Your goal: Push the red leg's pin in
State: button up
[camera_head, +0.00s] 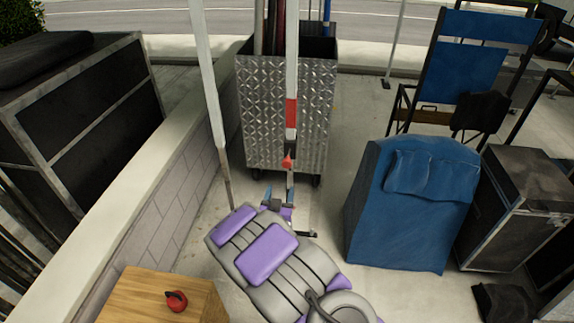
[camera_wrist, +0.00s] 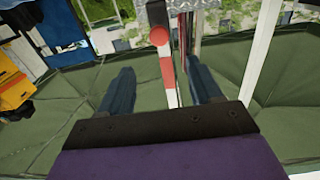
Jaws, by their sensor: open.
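The red leg is a white upright pole with a red band (camera_head: 291,112); the band also shows in the wrist view (camera_wrist: 167,68). Its red pin (camera_head: 287,160) sticks out low on the pole. In the wrist view the pin is a round red knob (camera_wrist: 160,36), near the top and between the lines of my fingers. My gripper (camera_head: 279,190) is open and empty, below the pin in the head view. Its two blue fingers show wide apart in the wrist view (camera_wrist: 159,68). No finger clearly touches the pin. How far the pin sits in cannot be told.
A metal diamond-plate cart (camera_head: 285,115) holding poles stands behind the leg. Another white pole (camera_head: 207,80) stands to the left, by a low wall (camera_head: 165,210). A blue-covered block (camera_head: 410,215) is at the right. A wooden box (camera_head: 150,297) with a red object (camera_head: 176,301) is at front left.

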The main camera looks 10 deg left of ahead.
aim_at(286, 165)
jog(key=w, duration=0.5)
jog(key=w+b, duration=0.1)
jog(key=w, duration=0.3)
jog(key=w+b, duration=0.1)
jog(key=w, duration=0.4)
jog(key=shift+w+d, duration=0.3)
jog(key=shift+w, duration=0.05)
grip_shut()
